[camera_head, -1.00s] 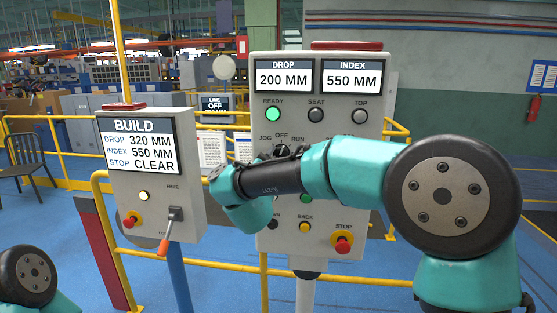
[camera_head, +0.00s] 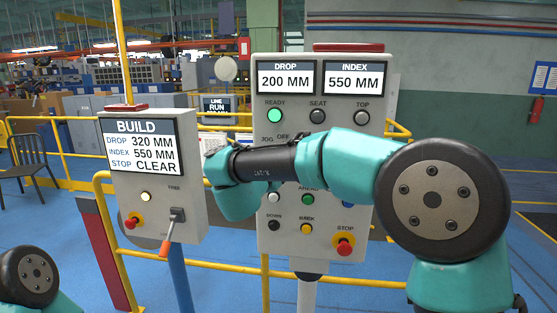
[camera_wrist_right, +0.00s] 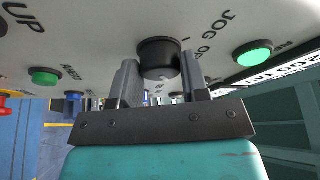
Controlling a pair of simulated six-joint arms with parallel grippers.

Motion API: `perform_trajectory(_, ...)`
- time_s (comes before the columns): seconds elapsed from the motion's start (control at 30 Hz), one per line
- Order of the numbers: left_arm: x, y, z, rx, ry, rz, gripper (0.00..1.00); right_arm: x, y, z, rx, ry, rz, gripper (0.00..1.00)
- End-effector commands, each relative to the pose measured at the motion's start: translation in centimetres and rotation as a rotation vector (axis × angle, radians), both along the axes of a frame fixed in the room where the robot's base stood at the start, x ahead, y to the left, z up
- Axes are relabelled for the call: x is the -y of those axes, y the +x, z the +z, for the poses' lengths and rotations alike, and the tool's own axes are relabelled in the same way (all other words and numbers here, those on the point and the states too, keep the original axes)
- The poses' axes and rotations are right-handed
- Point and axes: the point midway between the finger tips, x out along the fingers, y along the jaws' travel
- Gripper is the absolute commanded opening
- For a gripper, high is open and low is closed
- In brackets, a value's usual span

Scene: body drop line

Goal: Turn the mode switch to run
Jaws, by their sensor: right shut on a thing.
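The mode switch is a round black knob (camera_wrist_right: 158,54) in the right wrist view, on the grey control panel (camera_head: 290,240). My right gripper (camera_wrist_right: 160,74) is shut on it, one finger on each side. In the head view my right arm covers the knob and the RUN label; JOG and OFF show just above the arm. The small line display (camera_head: 215,108) behind the panels reads LINE RUN. My left gripper is not in view; only part of my left arm shows at the lower left.
The panel has a lit green READY lamp (camera_head: 274,115), several buttons and a red STOP button (camera_head: 344,246) below my arm. The BUILD panel (camera_head: 152,190) with an orange-handled lever (camera_head: 170,232) stands to the left. Yellow rails (camera_head: 230,266) run behind.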

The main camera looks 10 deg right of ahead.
Motion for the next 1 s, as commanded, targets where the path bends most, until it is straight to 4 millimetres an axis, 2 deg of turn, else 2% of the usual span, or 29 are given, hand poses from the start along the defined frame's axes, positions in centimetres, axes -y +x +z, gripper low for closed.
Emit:
perform_trajectory(0.23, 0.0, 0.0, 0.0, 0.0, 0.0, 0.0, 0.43, 0.0, 0.0, 0.0, 0.0, 0.001, 0.0, 0.18)
perform_trajectory(0.27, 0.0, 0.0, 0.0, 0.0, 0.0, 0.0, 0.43, 0.0, 0.0, 0.0, 0.0, 0.001, 0.0, 0.43)
perform_trajectory(0.5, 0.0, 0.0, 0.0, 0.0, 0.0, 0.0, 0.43, 0.0, 0.0, 0.0, 0.0, 0.0, 0.0, 0.66)
perform_trajectory(0.8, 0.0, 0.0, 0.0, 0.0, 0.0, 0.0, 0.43, -0.1, -0.1, 0.0, -0.001, -0.001, 0.0, 0.67)
perform_trajectory(1.0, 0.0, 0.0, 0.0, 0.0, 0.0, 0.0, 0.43, -1.1, -1.1, -0.2, -0.001, -0.001, 0.002, 0.67)
